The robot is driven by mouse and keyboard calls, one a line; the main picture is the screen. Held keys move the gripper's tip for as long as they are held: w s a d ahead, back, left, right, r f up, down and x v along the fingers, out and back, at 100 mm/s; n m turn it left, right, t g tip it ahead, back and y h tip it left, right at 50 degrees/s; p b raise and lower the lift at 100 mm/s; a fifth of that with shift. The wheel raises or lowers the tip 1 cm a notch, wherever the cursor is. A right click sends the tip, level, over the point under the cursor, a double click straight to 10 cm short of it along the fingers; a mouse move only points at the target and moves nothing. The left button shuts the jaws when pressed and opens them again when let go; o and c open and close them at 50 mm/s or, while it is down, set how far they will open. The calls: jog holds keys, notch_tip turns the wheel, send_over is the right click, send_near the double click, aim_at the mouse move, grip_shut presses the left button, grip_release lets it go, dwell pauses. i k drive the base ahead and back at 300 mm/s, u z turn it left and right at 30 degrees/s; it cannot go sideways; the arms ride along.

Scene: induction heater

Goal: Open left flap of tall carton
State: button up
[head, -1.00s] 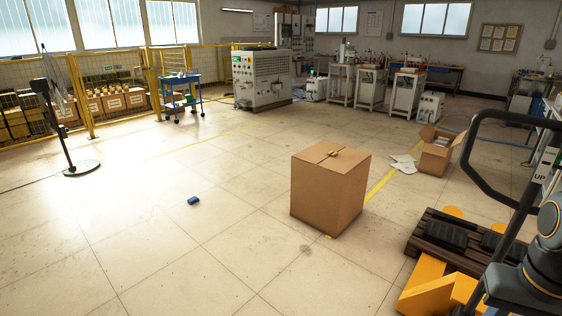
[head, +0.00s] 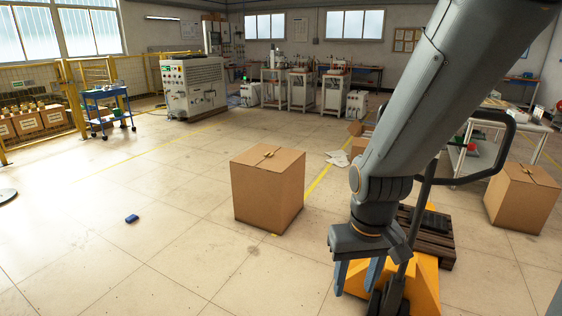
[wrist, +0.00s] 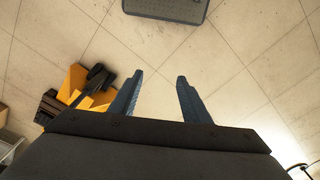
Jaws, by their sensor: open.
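A tall closed brown carton (head: 268,190) stands on the floor near the middle of the head view. Its top flaps look shut, with a small tan piece at the centre seam. My gripper (head: 357,277) hangs to the right of this carton and in front of it, pointing down, apart from it. In the wrist view my gripper (wrist: 160,78) has its two blue fingers spread, with only bare floor between them. No carton can be made out clearly in the wrist view. The carton's far sides are hidden.
A yellow pallet jack (head: 420,290) and dark pallet (head: 436,250) stand behind my arm. Another closed carton (head: 522,197) is at the right. A blue object (head: 132,219) lies on the floor.

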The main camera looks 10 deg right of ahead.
aim_at(279, 162)
jog(key=u, duration=0.05)
jog(key=i, duration=0.45)
jog(key=u, duration=0.45)
jog(key=i, duration=2.2)
jog(key=z, duration=0.35)
jog(key=i, duration=1.6)
jog(key=z, duration=0.5)
